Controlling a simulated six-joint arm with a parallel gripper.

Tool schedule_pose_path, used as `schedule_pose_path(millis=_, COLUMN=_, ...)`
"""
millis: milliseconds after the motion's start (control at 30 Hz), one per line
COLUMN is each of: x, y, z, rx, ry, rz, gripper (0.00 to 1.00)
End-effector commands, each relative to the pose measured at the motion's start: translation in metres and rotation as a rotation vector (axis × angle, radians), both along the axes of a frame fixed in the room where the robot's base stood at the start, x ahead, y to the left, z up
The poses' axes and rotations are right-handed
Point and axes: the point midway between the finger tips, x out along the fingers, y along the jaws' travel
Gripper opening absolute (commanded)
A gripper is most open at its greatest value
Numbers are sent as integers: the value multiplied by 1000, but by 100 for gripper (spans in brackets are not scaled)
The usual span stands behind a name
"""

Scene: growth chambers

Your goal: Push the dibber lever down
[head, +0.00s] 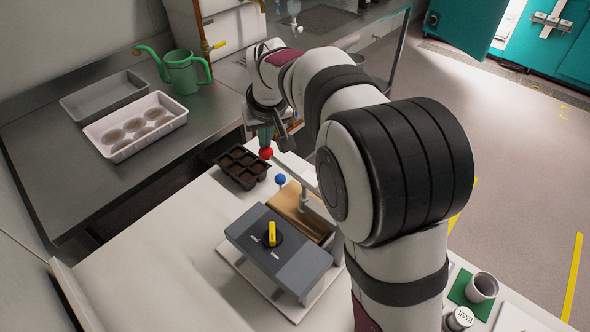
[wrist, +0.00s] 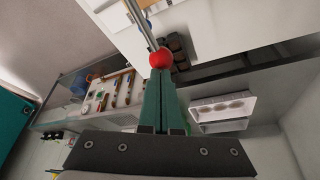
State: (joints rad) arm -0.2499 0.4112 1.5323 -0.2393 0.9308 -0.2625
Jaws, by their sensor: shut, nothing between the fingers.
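The dibber lever ends in a red ball knob (head: 266,153), and its metal rod runs right and disappears behind my arm. In the wrist view the red knob (wrist: 161,58) sits right at my fingertips, with the rod (wrist: 138,22) running up and left. My gripper (head: 265,143) is shut and empty, its teal fingers pointing down at the knob from above. In the wrist view the shut fingertips (wrist: 160,72) seem to touch or nearly touch the knob; I cannot tell which. The lever's pivot is hidden by my arm.
A black cell tray (head: 233,176) lies just left of the knob. A blue ball (head: 280,179) stands by a brown block (head: 288,203). A grey box (head: 260,248) with a yellow selector (head: 272,232) is in front. A white tray (head: 173,123) and green watering can (head: 182,75) stand left.

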Motion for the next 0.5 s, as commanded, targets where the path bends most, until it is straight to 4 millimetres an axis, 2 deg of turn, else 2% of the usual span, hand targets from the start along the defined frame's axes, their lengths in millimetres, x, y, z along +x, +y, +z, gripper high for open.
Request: schedule_pose_path(millis=500, x=0, y=0, z=-18, rx=0, ry=1, rz=-1, gripper=0)
